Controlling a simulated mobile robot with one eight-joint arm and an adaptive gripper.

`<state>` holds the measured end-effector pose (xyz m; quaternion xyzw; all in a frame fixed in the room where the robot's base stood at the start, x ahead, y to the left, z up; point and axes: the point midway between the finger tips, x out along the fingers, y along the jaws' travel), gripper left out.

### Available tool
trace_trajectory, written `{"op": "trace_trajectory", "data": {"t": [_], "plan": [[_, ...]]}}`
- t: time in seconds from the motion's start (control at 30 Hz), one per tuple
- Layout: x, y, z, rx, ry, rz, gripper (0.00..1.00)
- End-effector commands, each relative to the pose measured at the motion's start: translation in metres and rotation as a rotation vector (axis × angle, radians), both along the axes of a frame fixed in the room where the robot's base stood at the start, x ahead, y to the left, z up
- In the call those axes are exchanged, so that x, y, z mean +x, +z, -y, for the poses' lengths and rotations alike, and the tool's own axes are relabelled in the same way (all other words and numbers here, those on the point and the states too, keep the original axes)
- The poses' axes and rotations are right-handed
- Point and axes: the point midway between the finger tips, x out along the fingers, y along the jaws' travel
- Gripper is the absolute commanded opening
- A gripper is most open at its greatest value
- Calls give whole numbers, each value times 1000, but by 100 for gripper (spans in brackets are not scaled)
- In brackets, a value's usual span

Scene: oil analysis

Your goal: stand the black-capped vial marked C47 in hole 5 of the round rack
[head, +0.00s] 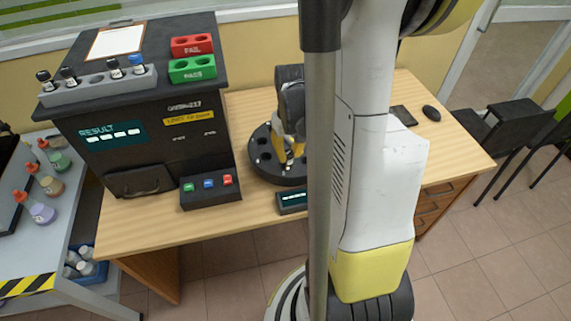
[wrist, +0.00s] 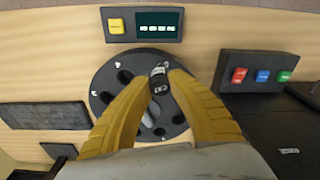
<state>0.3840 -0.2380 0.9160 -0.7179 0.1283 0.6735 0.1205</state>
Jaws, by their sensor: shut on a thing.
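My gripper (wrist: 163,82) is shut on a black-capped vial (wrist: 159,74) in the wrist view. The cap shows between the two yellow fingertips, with a pale marking too small to read surely. The fingers hide the vial's body. The vial is over the edge part of the round dark rack (wrist: 102,97); I cannot tell whether it is inside a hole. The rack has several dark holes around a pale centre post. In the head view my gripper (head: 289,157) is over the rack (head: 262,172), and my arm hides its right side.
A small display box (wrist: 143,24) with a yellow button stands beside the rack. A button box (head: 211,190) and a dark analyser (head: 150,140) are to the left. A grey rack (head: 100,86) with several capped vials sits on the analyser, near the red FAIL (head: 192,46) and green PASS (head: 192,70) blocks.

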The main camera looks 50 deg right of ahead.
Motion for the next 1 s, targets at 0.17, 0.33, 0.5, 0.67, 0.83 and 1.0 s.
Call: {"op": "trace_trajectory", "data": {"t": [0.17, 0.33, 0.5, 0.67, 0.83, 1.0], "plan": [[26, -19, 13, 0, 1, 0, 0], [32, -26, 17, 0, 1, 0, 0], [31, -53, 16, 0, 1, 0, 0], [31, -63, 16, 0, 0, 0, 0], [31, -61, 16, 0, 0, 0, 0], [31, -65, 16, 0, 0, 0, 30]]}}
